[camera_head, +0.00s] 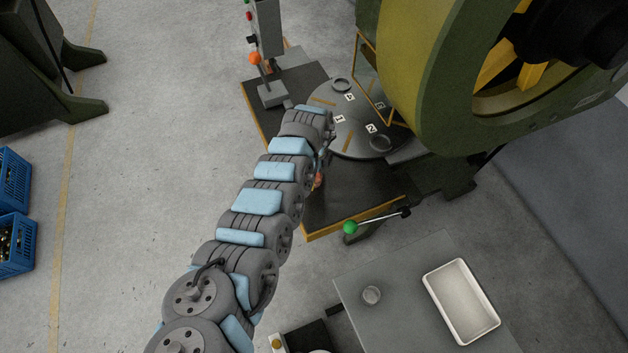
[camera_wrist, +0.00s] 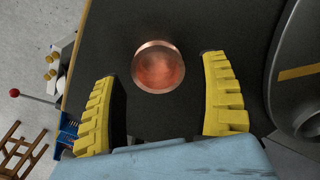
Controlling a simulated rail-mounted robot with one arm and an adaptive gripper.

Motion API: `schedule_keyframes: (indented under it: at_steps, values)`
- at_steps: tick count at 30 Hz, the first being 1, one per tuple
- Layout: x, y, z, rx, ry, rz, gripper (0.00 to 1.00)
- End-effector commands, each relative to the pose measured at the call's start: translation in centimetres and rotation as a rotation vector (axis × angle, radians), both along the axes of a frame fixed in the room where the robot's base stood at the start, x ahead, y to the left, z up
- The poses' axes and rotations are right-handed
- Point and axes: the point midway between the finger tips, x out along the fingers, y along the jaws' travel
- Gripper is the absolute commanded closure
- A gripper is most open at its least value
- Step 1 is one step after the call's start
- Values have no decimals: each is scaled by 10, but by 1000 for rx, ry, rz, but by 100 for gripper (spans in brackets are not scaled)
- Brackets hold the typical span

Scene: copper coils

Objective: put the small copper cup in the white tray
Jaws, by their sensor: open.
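The small copper cup (camera_wrist: 158,67) lies on a dark table surface in the wrist view, just ahead of my gripper. A bit of copper colour (camera_head: 318,180) shows beside the end of my arm in the head view. My gripper (camera_wrist: 158,78) is open, with one yellow finger on each side, set back from the cup; neither finger visibly touches it. In the head view the arm mostly hides the gripper. The white tray (camera_head: 462,300) is rectangular, looks empty, and rests on a grey table at the lower right.
A rotary plate (camera_head: 352,132) with numbered stations is beyond my gripper, under a big green press (camera_head: 440,70). A green-knobbed lever (camera_head: 350,227) sticks out near the dark table's front edge.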

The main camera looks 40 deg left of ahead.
Motion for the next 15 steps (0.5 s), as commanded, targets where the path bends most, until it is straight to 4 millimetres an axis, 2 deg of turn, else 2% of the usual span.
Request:
schedule_keyframes:
  at_steps: [1,6,14,15]
  values:
    - [-1,-1,-11,0,1,0,24]
    - [-1,0,-30,2,0,-2,24]
    - [-1,1,-31,1,-1,0,24]
    - [-1,1,-31,1,-1,0,33]
